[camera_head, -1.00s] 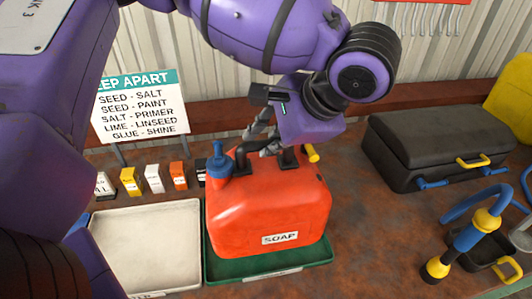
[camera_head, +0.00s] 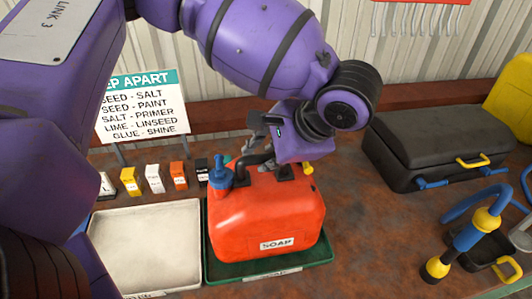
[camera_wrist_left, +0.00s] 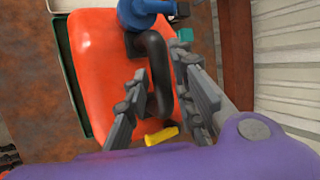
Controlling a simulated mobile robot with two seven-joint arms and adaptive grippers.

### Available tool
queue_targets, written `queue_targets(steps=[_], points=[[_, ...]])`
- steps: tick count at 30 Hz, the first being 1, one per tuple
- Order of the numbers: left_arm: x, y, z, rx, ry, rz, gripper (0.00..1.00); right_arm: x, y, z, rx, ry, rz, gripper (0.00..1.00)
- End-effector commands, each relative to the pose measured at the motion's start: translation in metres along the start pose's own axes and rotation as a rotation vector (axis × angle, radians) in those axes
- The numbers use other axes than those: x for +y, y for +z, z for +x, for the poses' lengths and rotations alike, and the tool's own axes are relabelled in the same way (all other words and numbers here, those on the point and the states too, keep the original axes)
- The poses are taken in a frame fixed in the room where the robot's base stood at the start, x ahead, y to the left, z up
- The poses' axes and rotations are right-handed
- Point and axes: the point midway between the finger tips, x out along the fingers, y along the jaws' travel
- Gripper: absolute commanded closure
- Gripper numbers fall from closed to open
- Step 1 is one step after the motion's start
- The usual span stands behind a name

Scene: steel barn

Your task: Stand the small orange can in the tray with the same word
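The orange can (camera_head: 266,217), labelled SOAP, stands upright inside the green tray (camera_head: 318,252). It has a blue cap, a black handle and a yellow piece near my gripper. The tray's front label is too small to read. My left gripper (camera_head: 267,152) is at the top of the can, by its handle. In the left wrist view, the gripper (camera_wrist_left: 160,108) has its fingers apart, one on each side of the black handle (camera_wrist_left: 157,65), with gaps visible. The orange can's body (camera_wrist_left: 95,60) fills the space beneath. My right gripper is not in view.
A cream tray (camera_head: 148,208) is left of the green one. Several small boxes, including an orange one (camera_head: 179,174), stand behind. A KEEP APART sign (camera_head: 142,105) is at the back. A black case (camera_head: 440,145) and a blue-yellow pump (camera_head: 465,235) are right.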

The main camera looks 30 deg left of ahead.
Motion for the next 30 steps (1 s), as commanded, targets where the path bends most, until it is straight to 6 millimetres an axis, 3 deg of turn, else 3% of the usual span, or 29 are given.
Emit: queue_targets(steps=[14, 30], points=[[-0.002, 0.000, -0.007, 0.002, 0.000, 0.000, 0.64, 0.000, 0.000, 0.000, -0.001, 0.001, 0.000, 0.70], [-0.002, 0.000, -0.108, 0.001, 0.000, 0.001, 0.64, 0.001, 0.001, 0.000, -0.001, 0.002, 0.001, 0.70]])
